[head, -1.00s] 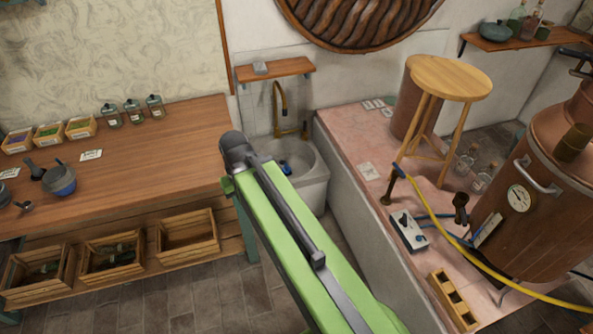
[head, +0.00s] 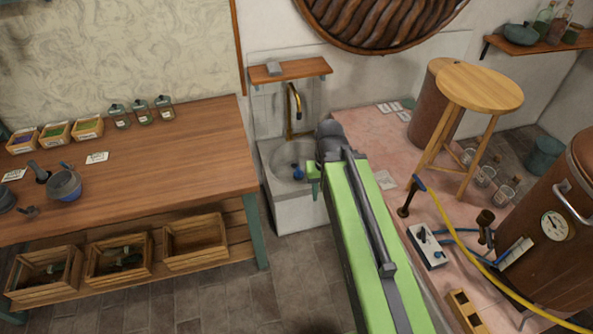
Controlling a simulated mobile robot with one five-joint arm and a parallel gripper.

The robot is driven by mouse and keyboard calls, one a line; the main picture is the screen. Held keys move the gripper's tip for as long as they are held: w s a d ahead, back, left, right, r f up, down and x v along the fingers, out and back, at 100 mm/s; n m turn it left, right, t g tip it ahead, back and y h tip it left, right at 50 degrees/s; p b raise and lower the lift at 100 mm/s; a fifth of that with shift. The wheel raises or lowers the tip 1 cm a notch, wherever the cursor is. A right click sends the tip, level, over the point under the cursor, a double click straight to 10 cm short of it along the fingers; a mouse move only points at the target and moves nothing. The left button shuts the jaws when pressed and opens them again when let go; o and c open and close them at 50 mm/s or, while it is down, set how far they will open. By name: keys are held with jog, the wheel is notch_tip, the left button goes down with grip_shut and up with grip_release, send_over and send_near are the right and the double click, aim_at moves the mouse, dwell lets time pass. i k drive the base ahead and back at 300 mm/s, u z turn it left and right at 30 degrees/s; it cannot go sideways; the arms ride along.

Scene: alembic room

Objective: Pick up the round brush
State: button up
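A small blue object (head: 298,172) lies in the white sink (head: 293,214). It may be the round brush, but it is too small to tell. No other thing in view is clearly a round brush. My green arm reaches up the middle of the picture. Its grey end (head: 330,138) is in front of the sink's right side and hides part of the basin. My gripper's fingers cannot be made out, so I cannot tell whether it is open, shut or holding anything.
A wooden bench (head: 170,160) with jars and bowls stands left, with crates (head: 195,240) on its lower shelf. A brass tap (head: 291,108) rises behind the sink. Right is a pink-topped ledge (head: 372,140) with a stool (head: 480,88), yellow hose and copper vessel. The tiled floor in front is clear.

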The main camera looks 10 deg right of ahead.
aim_at(299, 173)
jog(key=i, duration=0.85)
jog(key=z, duration=0.05)
